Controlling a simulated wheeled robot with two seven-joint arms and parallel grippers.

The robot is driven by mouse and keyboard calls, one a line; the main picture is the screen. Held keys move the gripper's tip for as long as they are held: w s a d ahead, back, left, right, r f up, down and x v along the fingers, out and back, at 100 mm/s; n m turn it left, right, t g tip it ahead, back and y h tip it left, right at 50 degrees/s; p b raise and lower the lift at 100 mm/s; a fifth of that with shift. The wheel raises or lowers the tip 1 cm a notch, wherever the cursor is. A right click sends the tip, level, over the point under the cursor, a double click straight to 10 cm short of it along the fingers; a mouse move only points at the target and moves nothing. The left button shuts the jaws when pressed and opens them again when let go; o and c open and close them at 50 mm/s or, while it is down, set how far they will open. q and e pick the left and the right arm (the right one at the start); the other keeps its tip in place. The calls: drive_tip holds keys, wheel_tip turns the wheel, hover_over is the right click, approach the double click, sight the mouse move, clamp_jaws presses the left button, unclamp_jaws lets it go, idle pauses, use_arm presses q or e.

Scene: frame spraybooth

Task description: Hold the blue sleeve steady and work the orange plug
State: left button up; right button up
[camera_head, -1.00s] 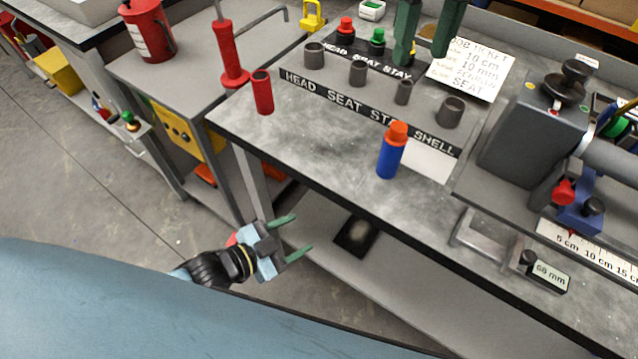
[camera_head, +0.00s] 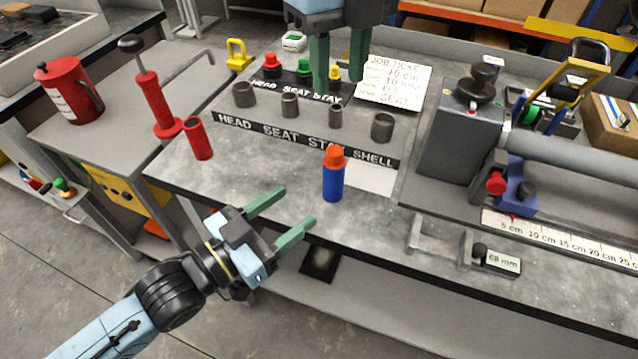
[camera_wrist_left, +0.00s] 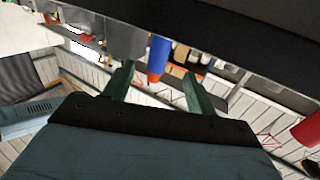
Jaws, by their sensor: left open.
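The blue sleeve (camera_head: 333,183) stands upright on the grey bench near its front edge, with the orange plug (camera_head: 334,157) in its top. In the left wrist view the blue sleeve (camera_wrist_left: 158,55) shows beyond and between the fingertips, with orange (camera_wrist_left: 154,78) at its lower end. My left gripper (camera_head: 298,207) is open and empty, its green fingers pointing towards the sleeve from the left, apart from it. My right gripper (camera_head: 339,86) is at the top, above the back of the bench, its fingers apart with nothing seen between them.
Several grey sockets (camera_head: 290,105) stand behind the HEAD SEAT STAY SHELL strip. A red tube (camera_head: 198,138) stands at the bench's left end. The grey machine (camera_head: 458,130) and a scale (camera_head: 560,240) are at the right. A job ticket (camera_head: 393,82) lies at the back.

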sight(326, 185)
use_arm(q)
drive_tip(key=x, duration=1)
drive_tip(key=shift+w+d+f, duration=0.1)
drive_tip(key=shift+d, duration=0.05)
drive_tip(key=shift+c, duration=0.5)
drive_tip(key=c, duration=0.9)
drive_tip(key=shift+c, duration=0.4)
use_arm(e)
drive_tip(key=shift+o, duration=1.3)
drive_tip(key=m, duration=0.5)
drive_tip(key=shift+f, duration=0.25)
wheel_tip(326, 185, down, 12)
drive_tip(key=m, duration=0.5)
drive_tip(key=shift+f, duration=0.2)
